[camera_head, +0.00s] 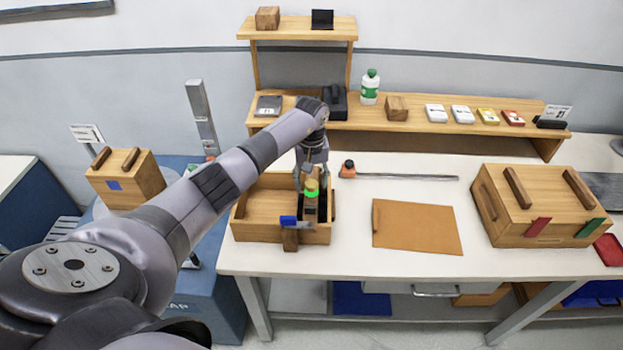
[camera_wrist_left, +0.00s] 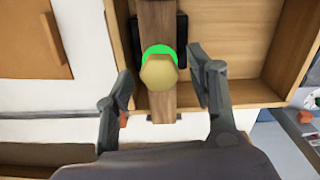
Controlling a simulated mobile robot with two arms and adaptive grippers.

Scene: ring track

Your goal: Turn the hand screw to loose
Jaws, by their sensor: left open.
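The hand screw has a yellow hexagonal knob (camera_head: 312,185) with a bright green ring under it, on a wooden block inside an open wooden tray (camera_head: 262,235). In the left wrist view the knob (camera_wrist_left: 159,72) sits on a wooden bar (camera_wrist_left: 158,22). My left gripper (camera_head: 311,180) is directly above the knob, pointing down. In the left wrist view its two fingers (camera_wrist_left: 153,92) are wide apart on either side of the knob, with visible gaps, and touch nothing I can see. My right gripper is not in view.
A blue-ended part (camera_head: 289,221) lies at the tray's front. A brown board (camera_head: 417,226) and a long thin rod with an orange end (camera_head: 348,169) lie to the right. A closed wooden box (camera_head: 530,205) stands at far right. A shelf (camera_head: 420,117) runs behind.

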